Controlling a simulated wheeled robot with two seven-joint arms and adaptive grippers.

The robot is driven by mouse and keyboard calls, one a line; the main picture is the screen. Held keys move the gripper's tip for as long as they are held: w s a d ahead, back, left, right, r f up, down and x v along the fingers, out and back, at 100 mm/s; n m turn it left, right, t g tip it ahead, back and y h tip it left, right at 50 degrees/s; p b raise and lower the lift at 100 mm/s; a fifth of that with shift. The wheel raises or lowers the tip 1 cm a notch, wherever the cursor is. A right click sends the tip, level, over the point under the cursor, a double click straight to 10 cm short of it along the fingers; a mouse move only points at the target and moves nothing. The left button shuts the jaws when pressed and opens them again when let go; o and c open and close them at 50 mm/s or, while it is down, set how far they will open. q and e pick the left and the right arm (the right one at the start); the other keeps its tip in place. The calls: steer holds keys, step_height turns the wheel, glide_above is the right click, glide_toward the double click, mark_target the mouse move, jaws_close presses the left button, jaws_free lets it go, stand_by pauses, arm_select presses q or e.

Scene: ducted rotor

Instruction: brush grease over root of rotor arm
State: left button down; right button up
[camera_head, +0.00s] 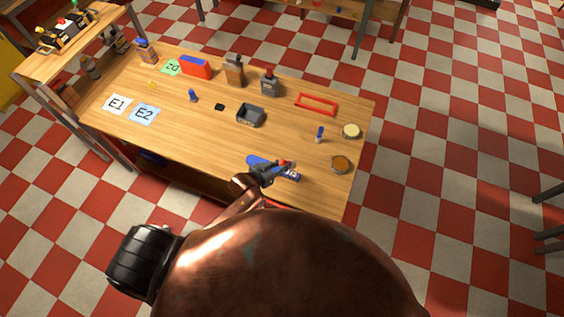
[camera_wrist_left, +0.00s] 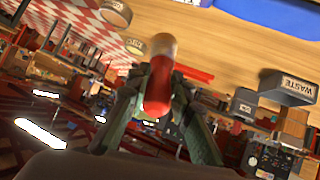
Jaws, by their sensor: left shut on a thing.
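My left gripper (camera_head: 279,167) is over the near part of the wooden table, above a long blue part (camera_head: 257,160) that may be the rotor arm. The gripper partly covers the blue part, so its root cannot be told. A blue surface also shows at the top edge of the left wrist view (camera_wrist_left: 275,12). In that view my left gripper (camera_wrist_left: 157,92) is shut on a red-handled tool (camera_wrist_left: 157,85) with a pale end, likely the brush. Whether the tool touches the blue part is unclear. An open tin with amber contents (camera_head: 341,164) stands to the right. My right gripper is not in view.
A pale-topped tin (camera_head: 352,131), a small blue item (camera_head: 320,134) and a red frame (camera_head: 316,104) stand on the right. A dark bin (camera_head: 250,116) marked WASTE is mid-table. Cards (camera_head: 116,104) lie left; bare wood lies between (camera_head: 195,130).

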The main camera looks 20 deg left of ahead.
arm_select(q)
steer(key=shift+a+f+b, duration=2.05)
steer(key=shift+f+b, duration=1.9)
steer(key=shift+b, duration=0.45)
steer(key=d+r+p, duration=0.1)
steer(key=r+p, duration=0.1)
steer(key=p, duration=0.1)
steer(key=d+r+p, duration=0.1)
steer(key=r+p, duration=0.2)
steer(key=d+r+p, duration=0.2)
steer(key=r, duration=0.1)
steer(key=shift+p, duration=0.4)
steer(key=shift+f, duration=0.1)
